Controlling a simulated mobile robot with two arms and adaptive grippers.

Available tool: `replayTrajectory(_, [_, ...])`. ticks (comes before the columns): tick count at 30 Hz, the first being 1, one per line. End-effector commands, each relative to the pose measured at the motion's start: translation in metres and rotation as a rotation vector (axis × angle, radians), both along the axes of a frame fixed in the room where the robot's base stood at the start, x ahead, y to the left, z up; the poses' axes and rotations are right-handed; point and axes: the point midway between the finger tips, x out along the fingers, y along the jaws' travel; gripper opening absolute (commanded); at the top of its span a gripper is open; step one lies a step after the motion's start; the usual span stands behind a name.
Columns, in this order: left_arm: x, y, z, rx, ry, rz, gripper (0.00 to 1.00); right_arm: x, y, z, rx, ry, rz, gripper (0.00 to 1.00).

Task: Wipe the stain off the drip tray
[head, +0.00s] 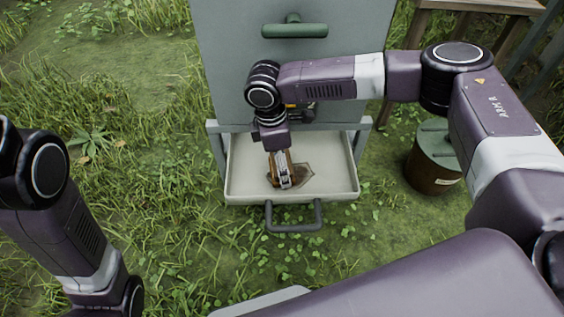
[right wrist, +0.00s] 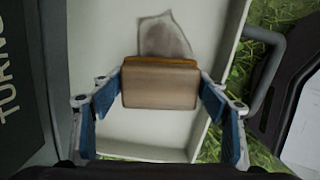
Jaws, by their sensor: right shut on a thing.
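The drip tray (head: 240,178) is a shallow cream tray below a grey cabinet, with a grey handle at its front. A brown stain (head: 303,176) lies on its floor; in the right wrist view the stain (right wrist: 165,38) looks greyish brown, just beyond the sponge. My right gripper (head: 285,182) points down into the tray at the stain. In the right wrist view its blue-padded fingers (right wrist: 161,88) are shut on a tan, block-shaped sponge (right wrist: 160,87). The sponge overlaps the stain's near edge in that view; whether it touches the tray is unclear. My left gripper is out of view.
The grey cabinet (head: 225,60) with a green handle (head: 294,30) rises behind the tray. A green-lidded brown bucket (head: 432,178) stands to the right, and a wooden bench (head: 470,5) is at the upper right. Grass lies left of and in front of the tray.

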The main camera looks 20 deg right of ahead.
Motion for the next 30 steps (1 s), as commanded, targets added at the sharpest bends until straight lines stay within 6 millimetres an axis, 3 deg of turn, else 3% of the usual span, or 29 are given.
replayTrajectory(30, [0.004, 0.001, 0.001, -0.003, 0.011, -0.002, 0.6, 0.0, -0.001, -0.017, 0.0, 0.0, 0.0, 0.38])
